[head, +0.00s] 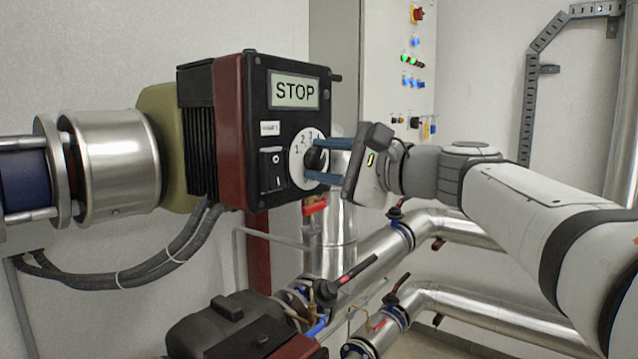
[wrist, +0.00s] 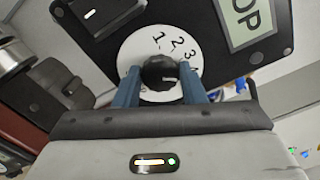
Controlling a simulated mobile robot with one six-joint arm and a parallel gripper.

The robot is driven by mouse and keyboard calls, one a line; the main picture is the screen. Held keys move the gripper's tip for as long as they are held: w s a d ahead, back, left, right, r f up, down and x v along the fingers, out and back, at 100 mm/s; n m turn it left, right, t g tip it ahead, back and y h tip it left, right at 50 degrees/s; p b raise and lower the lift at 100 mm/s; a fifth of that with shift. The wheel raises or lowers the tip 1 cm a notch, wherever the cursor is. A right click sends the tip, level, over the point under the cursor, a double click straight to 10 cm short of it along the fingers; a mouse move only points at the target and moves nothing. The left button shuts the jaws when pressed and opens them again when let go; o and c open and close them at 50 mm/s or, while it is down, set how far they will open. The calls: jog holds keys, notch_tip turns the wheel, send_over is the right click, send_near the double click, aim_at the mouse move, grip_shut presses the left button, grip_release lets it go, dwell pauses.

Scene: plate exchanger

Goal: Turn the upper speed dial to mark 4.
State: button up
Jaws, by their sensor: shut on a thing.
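The speed dial is a black knob (wrist: 160,72) on a white round scale plate (head: 298,163) on the front of the dark control box (head: 257,90). Marks 1, 2 and 3 show on the plate in both views; the knob's pointer is not clear to me. My gripper (head: 316,159) reaches in from the right in the head view. Its blue fingers (wrist: 160,84) lie on both sides of the knob and are shut on it. The display (head: 295,91) reads STOP.
A black rocker switch (head: 272,168) sits just left of the dial. Steel pipes with valves (head: 395,215) run below my arm. A dark pump motor (head: 232,325) stands at the bottom. A cabinet with lit buttons (head: 410,60) is behind.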

jog(key=shift+f+n+b, duration=0.15)
jog(key=shift+n+b, duration=0.3)
jog(key=shift+n, duration=0.05)
jog(key=o, duration=1)
jog(key=shift+d, duration=0.1)
jog(key=shift+s+d, duration=0.3)
jog(key=shift+d, duration=0.1)
jog(key=b+v, duration=0.1)
jog(key=v, duration=0.5)
jog(key=shift+s+d+b, duration=0.3)
jog(key=shift+b, duration=0.05)
